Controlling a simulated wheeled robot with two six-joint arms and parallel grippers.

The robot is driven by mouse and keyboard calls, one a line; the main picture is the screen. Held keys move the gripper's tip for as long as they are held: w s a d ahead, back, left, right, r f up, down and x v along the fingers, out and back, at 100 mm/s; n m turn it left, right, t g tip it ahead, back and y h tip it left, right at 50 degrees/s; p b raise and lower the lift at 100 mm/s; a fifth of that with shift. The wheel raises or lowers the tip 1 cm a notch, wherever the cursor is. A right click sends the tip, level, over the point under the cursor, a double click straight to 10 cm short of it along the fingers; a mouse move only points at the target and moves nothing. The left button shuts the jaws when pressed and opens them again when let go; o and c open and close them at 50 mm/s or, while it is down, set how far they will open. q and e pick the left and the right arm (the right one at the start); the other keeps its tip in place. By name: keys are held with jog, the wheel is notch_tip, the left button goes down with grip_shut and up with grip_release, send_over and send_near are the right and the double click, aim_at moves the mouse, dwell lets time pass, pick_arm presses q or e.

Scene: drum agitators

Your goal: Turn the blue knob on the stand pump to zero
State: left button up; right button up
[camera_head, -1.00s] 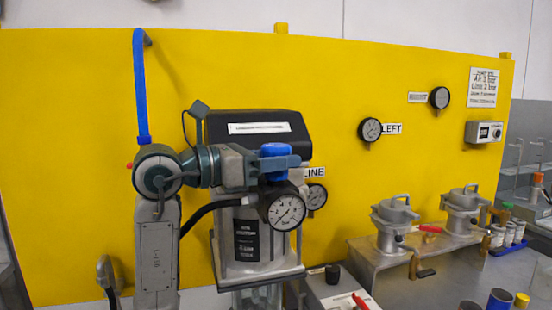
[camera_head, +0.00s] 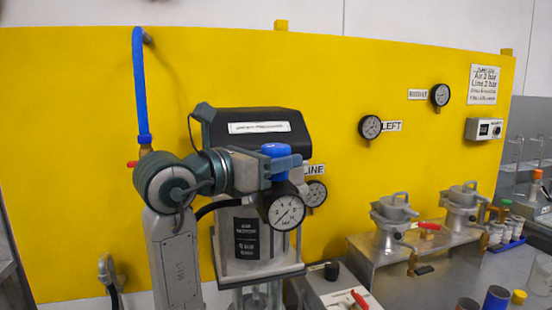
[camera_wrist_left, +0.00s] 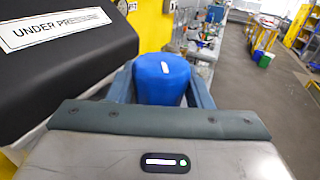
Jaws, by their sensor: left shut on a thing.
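The stand pump (camera_head: 244,245) stands in front of the yellow panel, with a black head bearing a white label. Its blue knob (camera_head: 275,150) sits above a round pressure gauge (camera_head: 284,208). My left gripper (camera_head: 284,164) comes in from the left and is shut on the blue knob. In the left wrist view the blue knob (camera_wrist_left: 160,78) sits between the two fingers, with a small white mark on its top. The gauge needle is thin and its exact reading is hard to tell. My right gripper does not show.
A blue hose (camera_head: 141,85) hangs at the left. Gauges marked LEFT (camera_head: 370,127) and LINE (camera_head: 316,193) are on the yellow panel (camera_head: 400,70). Two grey agitators (camera_head: 392,222) stand on a metal shelf at right. A box with a red lever (camera_head: 358,300) is at the front.

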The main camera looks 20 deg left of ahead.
pick_arm(q)
jog(key=o, duration=1)
jog(key=shift+s+a, duration=0.1)
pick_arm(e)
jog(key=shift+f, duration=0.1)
pick_arm(q)
jog(key=shift+s+a, duration=0.15)
jog(key=shift+s, duration=0.1)
jog(key=shift+b+v, duration=1.6)
jog(key=shift+v, duration=3.4)
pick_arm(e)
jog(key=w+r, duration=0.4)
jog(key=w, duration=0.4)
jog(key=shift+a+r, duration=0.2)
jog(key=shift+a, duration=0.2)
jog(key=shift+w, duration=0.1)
